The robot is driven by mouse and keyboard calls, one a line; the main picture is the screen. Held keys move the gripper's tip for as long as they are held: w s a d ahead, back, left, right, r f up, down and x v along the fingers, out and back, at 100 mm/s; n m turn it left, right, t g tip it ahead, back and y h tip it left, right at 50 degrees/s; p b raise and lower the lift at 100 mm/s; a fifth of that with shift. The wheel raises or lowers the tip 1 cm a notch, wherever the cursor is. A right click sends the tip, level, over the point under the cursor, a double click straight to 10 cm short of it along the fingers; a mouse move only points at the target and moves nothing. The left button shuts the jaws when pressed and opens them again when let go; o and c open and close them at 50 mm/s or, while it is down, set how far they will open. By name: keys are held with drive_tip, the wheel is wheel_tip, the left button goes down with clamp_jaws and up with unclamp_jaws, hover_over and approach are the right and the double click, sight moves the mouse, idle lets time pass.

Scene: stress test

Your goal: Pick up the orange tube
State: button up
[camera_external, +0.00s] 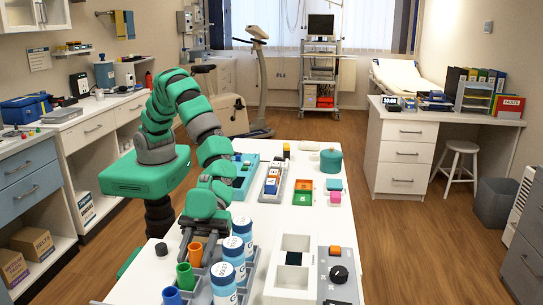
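The orange tube (196,254) stands upright in a grey holder (203,290) at the near left of the white table. My gripper (197,241) points down right over the orange tube, with dark fingers close about its top. I cannot tell whether the fingers touch the tube or are shut on it. The tube's lower part is hidden by the holder and the tube in front.
A green tube (186,277) and a blue tube (172,297) stand just in front. A grey control box (338,274) with a black knob is farther right.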

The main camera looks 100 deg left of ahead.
drive_tip(key=c, duration=0.5)
drive_tip(key=shift+c, duration=0.2)
